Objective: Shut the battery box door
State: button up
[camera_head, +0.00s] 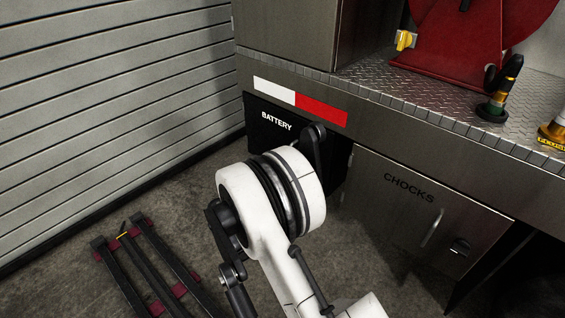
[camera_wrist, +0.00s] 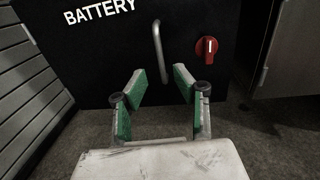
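The battery box door (camera_head: 268,137) is a black panel lettered BATTERY under the loader deck. My arm covers much of it in the head view. In the wrist view the door (camera_wrist: 100,65) faces me and looks flush in its frame, though I cannot tell whether it is fully closed. A grey vertical bar handle (camera_wrist: 159,50) is on it, with a red rotary knob (camera_wrist: 208,49) to the right. My gripper (camera_wrist: 157,85) has green-padded fingers spread wide apart. It is open and empty, just below and in front of the handle. The gripper is hidden in the head view.
A metal CHOCKS door (camera_head: 410,205) with a handle and latch is right of the battery box. A slatted wall (camera_head: 110,100) stands at left. A dark rack (camera_head: 145,265) with red parts lies on the floor. A red reel (camera_head: 465,50) sits on the deck.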

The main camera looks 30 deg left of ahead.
jog(key=shift+s+a, duration=0.1)
jog(key=shift+s, duration=0.95)
jog(key=shift+w+r, duration=0.1)
